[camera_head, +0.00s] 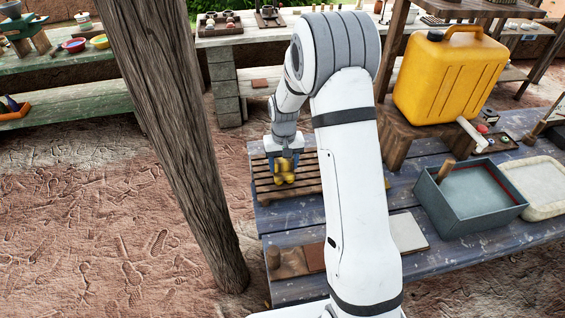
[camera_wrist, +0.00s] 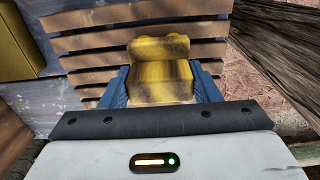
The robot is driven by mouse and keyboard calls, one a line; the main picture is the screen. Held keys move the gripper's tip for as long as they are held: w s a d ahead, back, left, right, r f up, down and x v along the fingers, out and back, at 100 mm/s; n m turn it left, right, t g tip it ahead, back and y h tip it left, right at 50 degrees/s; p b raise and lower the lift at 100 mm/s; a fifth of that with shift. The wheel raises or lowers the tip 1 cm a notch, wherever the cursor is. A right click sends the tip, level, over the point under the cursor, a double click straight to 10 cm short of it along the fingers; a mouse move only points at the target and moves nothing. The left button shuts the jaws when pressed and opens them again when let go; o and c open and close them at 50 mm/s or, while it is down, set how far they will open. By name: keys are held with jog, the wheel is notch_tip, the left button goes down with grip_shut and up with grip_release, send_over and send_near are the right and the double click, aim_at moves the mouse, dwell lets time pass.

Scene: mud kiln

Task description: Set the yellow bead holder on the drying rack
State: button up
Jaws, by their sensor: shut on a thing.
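The yellow bead holder (camera_wrist: 160,75) is between the two blue fingers of my gripper (camera_wrist: 160,88) in the wrist view. Its surface has dark smudges. In the head view the yellow bead holder (camera_head: 285,171) hangs below my gripper (camera_head: 284,160), over the slatted wooden drying rack (camera_head: 265,183). The rack's slats (camera_wrist: 92,45) also show behind the holder in the wrist view. My gripper is shut on the holder. I cannot tell whether the holder's underside touches the slats.
The rack lies at the left end of the blue plank table (camera_head: 290,212). A thick wooden post (camera_head: 185,150) stands left of it. A yellow jerrycan (camera_head: 450,75) stands on a wooden stand to the right. A grey basin (camera_head: 470,195) and a pale tray (camera_head: 545,185) are farther right.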

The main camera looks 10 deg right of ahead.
jog(key=o, duration=0.9)
jog(key=shift+f, duration=0.1)
notch_tip(320, 180, up, 12)
jog(key=b, duration=0.1)
jog(key=s+d+r+t, duration=0.2)
jog(key=s+r, duration=0.7)
jog(key=s, duration=0.4)
jog(key=shift+t, duration=0.6)
jog(key=s, duration=1.5)
jog(key=shift+d, duration=0.2)
